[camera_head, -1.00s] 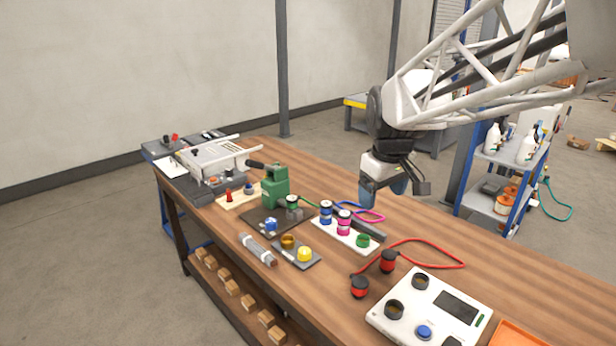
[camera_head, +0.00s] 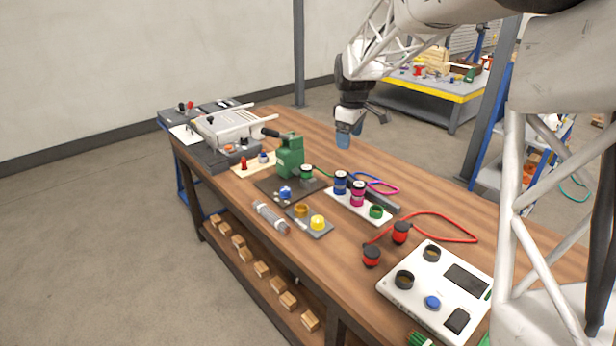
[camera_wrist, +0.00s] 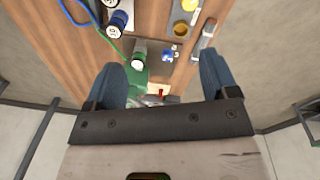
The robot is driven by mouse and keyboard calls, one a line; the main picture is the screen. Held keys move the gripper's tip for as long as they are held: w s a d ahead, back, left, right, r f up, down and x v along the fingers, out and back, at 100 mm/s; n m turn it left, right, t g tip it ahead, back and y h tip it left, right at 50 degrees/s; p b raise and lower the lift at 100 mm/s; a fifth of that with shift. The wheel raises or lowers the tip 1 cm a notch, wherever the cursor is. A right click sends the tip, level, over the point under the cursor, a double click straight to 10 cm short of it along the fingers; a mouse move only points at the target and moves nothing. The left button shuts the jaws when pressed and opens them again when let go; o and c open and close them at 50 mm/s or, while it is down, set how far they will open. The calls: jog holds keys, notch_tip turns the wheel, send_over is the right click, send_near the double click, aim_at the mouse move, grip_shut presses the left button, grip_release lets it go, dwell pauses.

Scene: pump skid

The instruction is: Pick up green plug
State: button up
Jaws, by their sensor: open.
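My gripper (camera_head: 344,140) is open and empty, above the table, to the right of the pump and higher than the plug. Its two blue fingers (camera_wrist: 161,64) stand wide apart in the wrist view. The plug's lower part is hard to make out.
A white board (camera_head: 345,204) holds a blue plug (camera_head: 341,182), a magenta plug (camera_head: 358,193) and an empty green ring (camera_head: 376,211). Two red plugs (camera_head: 400,232) with a red cable lie nearer. A blue-knobbed part (camera_head: 285,194) stands in front of the pump.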

jog(key=w+a+f+n, duration=0.2)
jog(key=w+a+f, duration=0.2)
jog(key=w, duration=0.2)
jog(key=w+a+f+n, duration=0.2)
jog(key=w+a+f, duration=0.15)
jog(key=w, duration=0.25)
jog(key=n+g, duration=0.1)
jog(key=n, duration=0.2)
send_over(307, 167)
jog(key=f, duration=0.7)
jog(key=s+f, duration=0.1)
jog(key=f, duration=0.2)
jog(key=shift+f, duration=0.4)
jog(key=shift+w+a+f, duration=0.15)
jog(key=shift+a+f, duration=0.05)
jog(key=shift+f, duration=0.1)
jog(key=shift+f, duration=1.15)
jog(key=shift+f, duration=0.15)
jog(key=shift+w+d+f, duration=0.1)
jog(key=shift+f, duration=1.15)
jog(key=shift+w+f, duration=0.1)
jog(key=shift+f, duration=1.15)
